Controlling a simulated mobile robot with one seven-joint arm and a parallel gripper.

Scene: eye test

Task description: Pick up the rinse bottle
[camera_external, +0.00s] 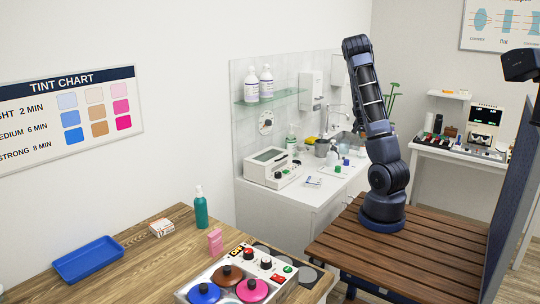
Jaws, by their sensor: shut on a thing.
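Several bottles are in view, and I cannot tell for sure which one is the rinse bottle. A small whitish bottle (332,156) stands on the white counter by the sink, left of my arm. A teal bottle with a white top (201,210) stands upright on the wooden bench at the left. Two white bottles with purple labels (259,84) stand on the glass shelf. My arm rises from the slatted table and bends at the top.
A white instrument (272,167) stands on the counter. The slatted table (430,248) is clear around my base. A blue panel (513,190) borders it at right.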

